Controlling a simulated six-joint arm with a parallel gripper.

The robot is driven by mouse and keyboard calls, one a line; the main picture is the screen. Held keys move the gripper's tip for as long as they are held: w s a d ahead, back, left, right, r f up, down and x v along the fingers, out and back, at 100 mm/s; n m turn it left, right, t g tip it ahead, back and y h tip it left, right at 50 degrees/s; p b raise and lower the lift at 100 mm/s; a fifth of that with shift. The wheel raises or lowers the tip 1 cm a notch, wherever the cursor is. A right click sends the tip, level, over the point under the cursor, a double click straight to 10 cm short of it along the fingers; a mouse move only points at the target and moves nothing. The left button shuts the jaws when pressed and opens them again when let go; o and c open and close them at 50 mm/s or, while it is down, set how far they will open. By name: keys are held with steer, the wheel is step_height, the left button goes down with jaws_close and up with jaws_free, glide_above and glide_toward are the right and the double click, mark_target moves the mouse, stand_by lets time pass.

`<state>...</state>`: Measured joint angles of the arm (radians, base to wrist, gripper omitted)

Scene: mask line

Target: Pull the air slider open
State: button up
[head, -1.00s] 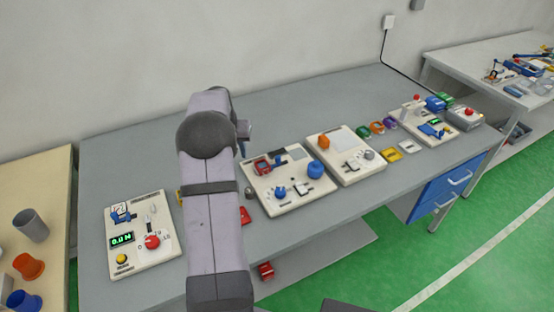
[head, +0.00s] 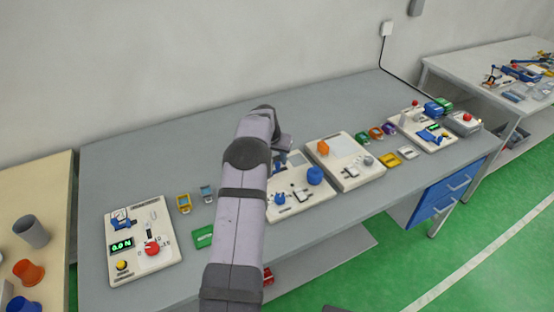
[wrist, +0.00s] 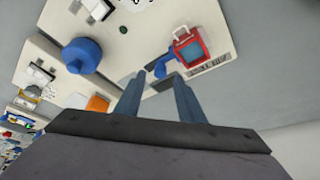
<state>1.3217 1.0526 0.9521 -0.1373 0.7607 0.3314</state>
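My gripper (wrist: 158,78) is in the wrist view, its two blue-grey fingers apart with nothing clearly held between them. Just beyond the fingertips, a small blue handle (wrist: 164,66) stands on a white board (wrist: 130,50); I cannot tell for sure that it is the air slider. A red-framed block with a blue face (wrist: 191,47) sits beside the handle, and a round blue knob (wrist: 82,55) is further left. In the head view, my arm covers part of this middle board (head: 300,205), and the fingertips are hidden.
A board with an orange knob (head: 323,147) stands close at the right. A board with a green display (head: 122,244) is at the left. Small coloured frames (head: 184,203) and a green block (head: 203,237) lie between. The back of the bench (head: 190,140) is clear.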

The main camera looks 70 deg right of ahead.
mark_target(278, 163)
steer(key=shift+p+x, duration=0.45)
steer(key=shift+x, duration=1.15)
jaws_close()
